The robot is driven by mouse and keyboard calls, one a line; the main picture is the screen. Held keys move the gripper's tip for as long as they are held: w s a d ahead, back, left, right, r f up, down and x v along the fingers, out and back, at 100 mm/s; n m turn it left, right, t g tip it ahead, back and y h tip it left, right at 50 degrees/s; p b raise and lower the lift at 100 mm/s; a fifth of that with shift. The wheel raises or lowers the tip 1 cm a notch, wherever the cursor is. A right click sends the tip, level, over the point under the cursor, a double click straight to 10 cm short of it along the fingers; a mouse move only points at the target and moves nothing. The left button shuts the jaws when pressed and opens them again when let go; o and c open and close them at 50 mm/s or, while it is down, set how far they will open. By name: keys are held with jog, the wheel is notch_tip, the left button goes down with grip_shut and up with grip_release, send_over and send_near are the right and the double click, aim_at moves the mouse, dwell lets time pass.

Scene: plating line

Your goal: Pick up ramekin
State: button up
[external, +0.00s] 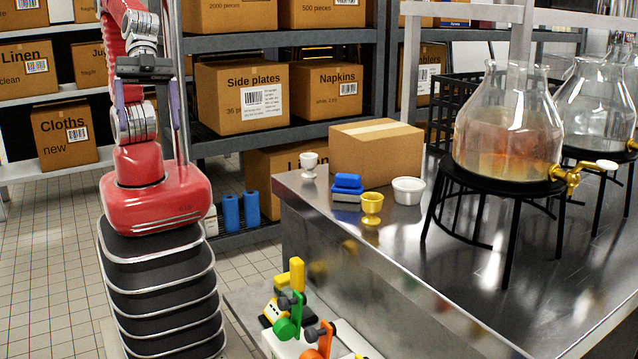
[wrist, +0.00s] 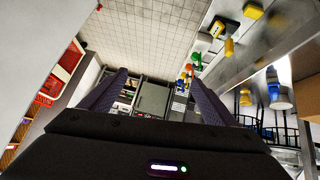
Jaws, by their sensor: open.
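The ramekin (external: 408,190) is a small white round dish. It stands upright on the steel counter (external: 440,250) in the external view, right of the yellow egg cup and in front of the cardboard box. My gripper (external: 146,104) is high at the left, above my red base, well away from the ramekin. In the wrist view my gripper (wrist: 158,80) has its two dark fingers spread apart with nothing between them. I cannot make out the ramekin for sure in the wrist view.
A yellow egg cup (external: 372,208), a blue sponge stack (external: 347,190) and a white egg cup (external: 309,164) stand near the ramekin. A cardboard box (external: 376,152) is behind it. A glass dispenser (external: 508,125) on a black stand is at right. Bare counter lies in front.

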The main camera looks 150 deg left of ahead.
aim_at(408, 191)
jog(key=w+a+r+n+t+y, duration=0.1)
jog(key=w+a+t, duration=0.1)
jog(key=w, duration=0.5)
jog(key=w+a+r+n+t, duration=0.1)
jog(key=w+a+r, duration=0.15)
jog(key=w, duration=0.45)
jog(key=w+a+f+n+t+y, duration=0.15)
jog(key=w+a+n+y, duration=0.25)
jog(key=w+a, duration=0.6)
jog(key=s+a+f+n+g+y, duration=0.1)
jog(key=a+f+n+g+y, duration=0.2)
jog(key=a+f, duration=0.3)
jog(key=s+a+f+n+g+y, duration=0.2)
jog(key=a+f+n+g+y, duration=0.2)
jog(key=a, duration=1.3)
notch_tip(408, 191, down, 3)
jog(key=shift+s+a+f+g+y, duration=0.2)
jog(key=shift+s+g+y, duration=0.15)
jog(key=shift+y, duration=0.55)
jog(key=shift+w+a, duration=0.1)
jog(key=x, duration=0.8)
jog(key=shift+w+a, duration=0.15)
jog(key=shift+f, duration=0.1)
